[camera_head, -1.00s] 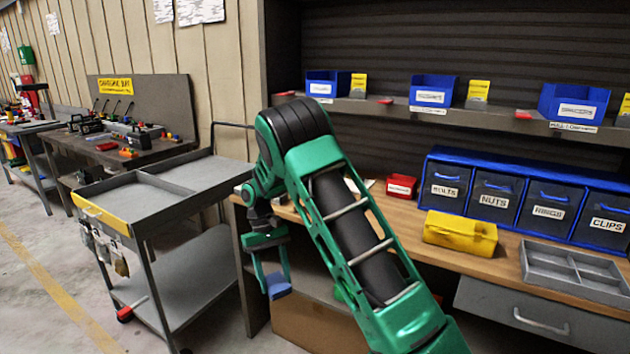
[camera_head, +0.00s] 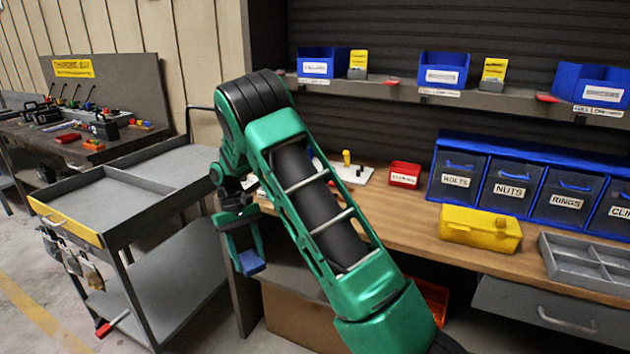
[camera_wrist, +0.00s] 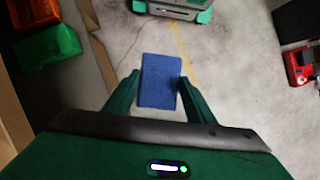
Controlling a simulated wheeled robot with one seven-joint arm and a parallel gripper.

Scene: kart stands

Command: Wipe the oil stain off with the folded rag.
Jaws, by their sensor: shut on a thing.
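My gripper (camera_head: 240,244) is shut on the folded rag, a small blue block-like cloth. The rag (camera_head: 251,263) hangs at the fingertips, beside the left end of the workbench and right of the grey cart. In the wrist view the rag (camera_wrist: 159,82) sits between the two green fingers (camera_wrist: 158,94), above the concrete floor. A darker patch shows on the rag's right edge. I cannot make out an oil stain in either view.
A workbench (camera_head: 420,222) holds a yellow case (camera_head: 480,228), a red box (camera_head: 405,174), a grey tray (camera_head: 588,264) and blue drawers (camera_head: 512,190). A grey cart (camera_head: 120,190) stands at left. Orange and green bins (camera_wrist: 47,42) lie at the wrist view's upper left.

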